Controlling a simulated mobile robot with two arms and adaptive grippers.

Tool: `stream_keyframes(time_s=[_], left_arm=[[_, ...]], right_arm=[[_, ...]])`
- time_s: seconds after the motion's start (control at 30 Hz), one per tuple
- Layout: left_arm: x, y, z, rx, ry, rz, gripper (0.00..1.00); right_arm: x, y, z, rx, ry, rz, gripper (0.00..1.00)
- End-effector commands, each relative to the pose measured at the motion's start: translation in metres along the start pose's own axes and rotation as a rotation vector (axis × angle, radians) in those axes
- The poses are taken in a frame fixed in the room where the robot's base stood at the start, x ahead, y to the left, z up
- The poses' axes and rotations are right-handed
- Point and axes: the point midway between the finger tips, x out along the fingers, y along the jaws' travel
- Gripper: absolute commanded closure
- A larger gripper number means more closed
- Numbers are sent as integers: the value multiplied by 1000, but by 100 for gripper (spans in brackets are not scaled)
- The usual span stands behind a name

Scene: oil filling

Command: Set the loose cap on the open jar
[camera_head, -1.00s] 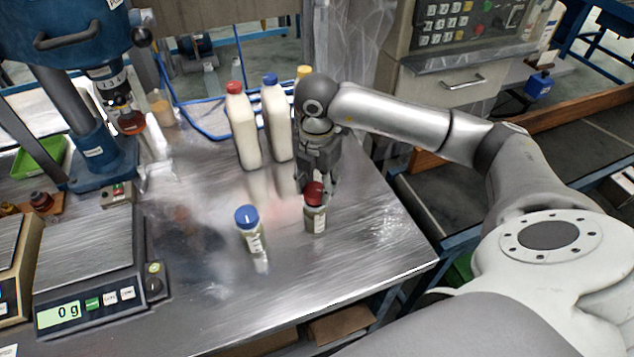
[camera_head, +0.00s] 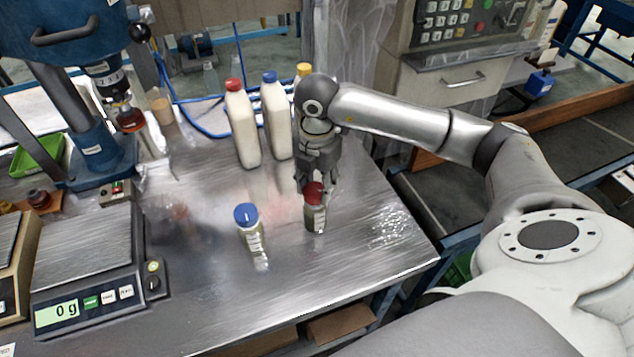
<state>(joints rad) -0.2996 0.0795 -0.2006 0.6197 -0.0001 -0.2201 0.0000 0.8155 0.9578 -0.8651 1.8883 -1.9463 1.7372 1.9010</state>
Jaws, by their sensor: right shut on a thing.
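A small jar (camera_head: 315,219) stands upright on the metal table, below my right gripper. The red cap (camera_head: 313,193) sits at the jar's mouth, between the fingertips of my right gripper (camera_head: 315,190), which is shut on it from above. I cannot tell whether the cap is fully seated. My left gripper is not in view.
Tall white bottles with a red cap (camera_head: 242,125) and a blue cap (camera_head: 276,118) stand behind. A scale (camera_head: 85,270) reading 0 g is at the left. The table's front middle (camera_head: 200,315) is clear.

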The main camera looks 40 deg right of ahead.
Motion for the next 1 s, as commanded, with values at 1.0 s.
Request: stream_keyframes(time_s=[1.0], left_arm=[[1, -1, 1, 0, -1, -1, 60]], right_arm=[[-64, 1, 0, -1, -2, 6, 33]])
